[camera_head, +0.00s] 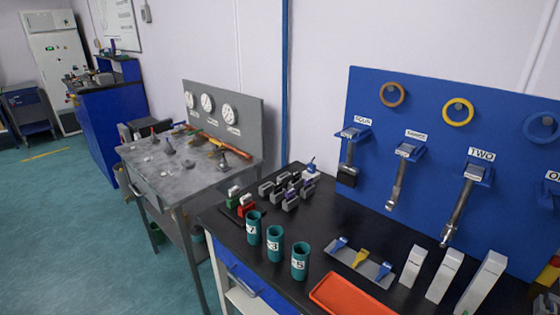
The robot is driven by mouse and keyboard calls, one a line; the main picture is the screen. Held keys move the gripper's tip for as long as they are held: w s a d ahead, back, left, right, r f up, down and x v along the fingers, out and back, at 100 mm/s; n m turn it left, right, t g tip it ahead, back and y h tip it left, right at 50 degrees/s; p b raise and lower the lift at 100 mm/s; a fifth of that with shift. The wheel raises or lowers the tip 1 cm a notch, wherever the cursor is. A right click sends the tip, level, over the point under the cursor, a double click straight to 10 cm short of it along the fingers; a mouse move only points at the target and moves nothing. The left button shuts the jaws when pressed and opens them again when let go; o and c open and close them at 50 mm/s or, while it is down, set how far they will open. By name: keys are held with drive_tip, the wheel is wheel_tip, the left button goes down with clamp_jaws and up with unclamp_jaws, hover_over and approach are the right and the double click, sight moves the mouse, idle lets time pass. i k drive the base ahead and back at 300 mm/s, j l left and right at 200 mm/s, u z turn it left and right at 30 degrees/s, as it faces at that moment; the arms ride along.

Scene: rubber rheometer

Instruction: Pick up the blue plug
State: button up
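I cannot tell for sure which thing is the blue plug. A grey tray (361,263) on the black bench holds a blue piece (341,243) at its left end. Another blue piece (384,270) lies at its right end, with a yellow piece (362,257) between them. A further small blue object (311,165) sits at the back of the bench, by a cluster of grey and dark blocks. These are small in the picture and their details are unclear. My gripper is not in view.
The black bench (311,221) also bears teal cups (274,243), an orange tray (350,298), white upright blocks (445,275) and red and green items (245,206). A blue panel (421,110) with hanging tools stands behind. A grey table (188,166) is at left; floor (60,225) is free there.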

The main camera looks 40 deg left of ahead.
sight(310, 167)
drive_tip(key=u, duration=1)
drive_tip(key=z, duration=2.8)
drive_tip(key=u, duration=2.8)
drive_tip(key=i+j+z, duration=0.1)
drive_tip(key=i+j, duration=0.25)
drive_tip(key=i+j+z, duration=0.1)
drive_tip(key=i+j, duration=0.25)
drive_tip(key=j, duration=0.25)
drive_tip(key=i+j+z, duration=0.1)
drive_tip(key=i+j, duration=0.25)
drive_tip(key=j, duration=0.15)
